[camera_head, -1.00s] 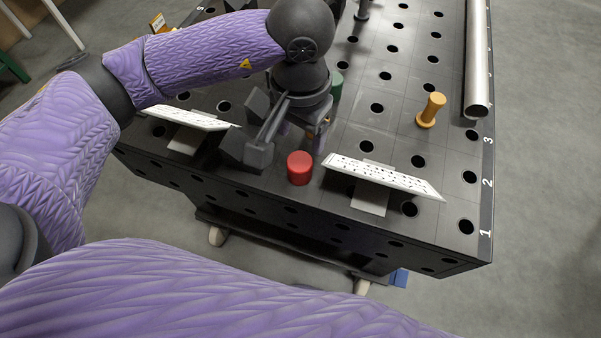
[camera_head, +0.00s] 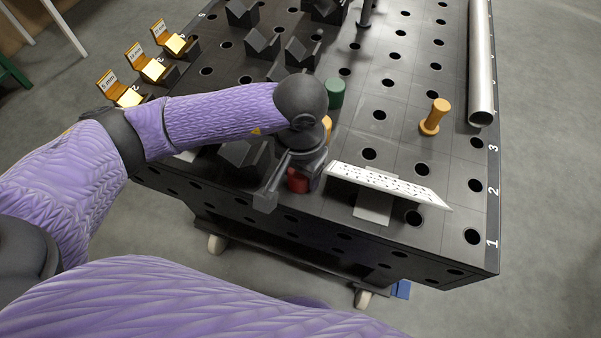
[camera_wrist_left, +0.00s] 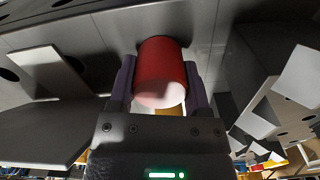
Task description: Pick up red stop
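The red stop (camera_head: 297,183) is a short red cylinder near the front edge of the black table, mostly hidden by my left gripper in the head view. In the left wrist view the red stop (camera_wrist_left: 162,70) lies between the two purple fingers of my left gripper (camera_wrist_left: 161,82). One finger is on each side of it, very close to its surface. Whether they press on it cannot be told. My right gripper is in neither view.
A tilted white perforated plate (camera_head: 388,184) stands just right of my gripper. Black V-blocks (camera_head: 243,153) stand to its left. A green cylinder (camera_head: 335,93) stands behind, an orange peg (camera_head: 435,117) to the right. A metal tube (camera_head: 481,65) lies along the table's right edge.

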